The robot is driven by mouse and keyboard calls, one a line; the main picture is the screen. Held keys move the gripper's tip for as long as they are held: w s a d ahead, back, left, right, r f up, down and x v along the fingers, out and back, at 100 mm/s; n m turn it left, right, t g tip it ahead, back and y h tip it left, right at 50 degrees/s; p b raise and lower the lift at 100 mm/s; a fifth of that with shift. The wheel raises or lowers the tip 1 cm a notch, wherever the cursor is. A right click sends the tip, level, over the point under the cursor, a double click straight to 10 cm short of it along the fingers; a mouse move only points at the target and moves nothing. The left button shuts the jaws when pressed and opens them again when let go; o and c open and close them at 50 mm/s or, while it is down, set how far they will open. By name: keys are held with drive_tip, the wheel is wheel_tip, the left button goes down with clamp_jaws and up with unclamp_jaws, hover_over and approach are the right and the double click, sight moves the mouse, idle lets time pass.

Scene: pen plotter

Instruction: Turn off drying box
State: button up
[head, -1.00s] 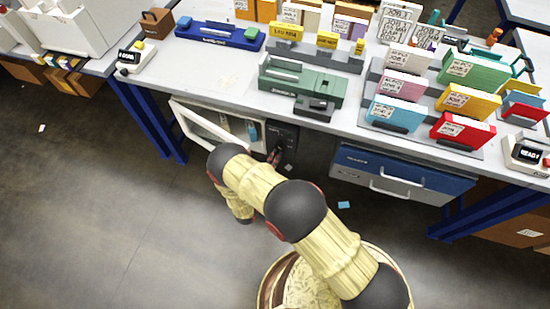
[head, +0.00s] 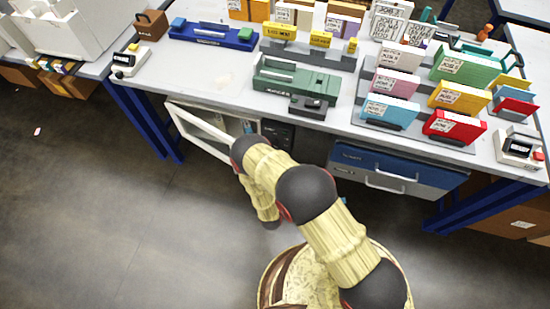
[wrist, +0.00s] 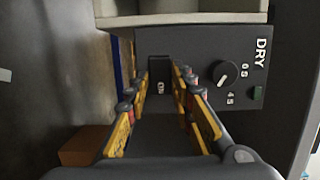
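The drying box sits under the table, its dark control panel (head: 281,134) partly behind my arm in the head view. In the wrist view the panel (wrist: 205,45) appears turned sideways, with the word DRY, a round black knob (wrist: 224,73), a small green square (wrist: 258,92) and a black switch (wrist: 160,88) marked ON. My gripper (wrist: 162,78) is open, its yellow-sided fingers on either side of the switch in the picture. Nothing is between the fingers except the view of the switch; contact cannot be told. In the head view my gripper is hidden behind my arm.
The box's white-framed door (head: 203,133) stands open at the left of the panel. A blue drawer unit (head: 390,172) hangs under the table to the right. The tabletop (head: 210,75) above carries several devices and cards.

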drive_tip(key=o, duration=0.4)
drive_tip(key=s+a, duration=0.1)
drive_tip(key=s, duration=1.1)
drive_tip(key=shift+a, duration=0.25)
idle(0.3)
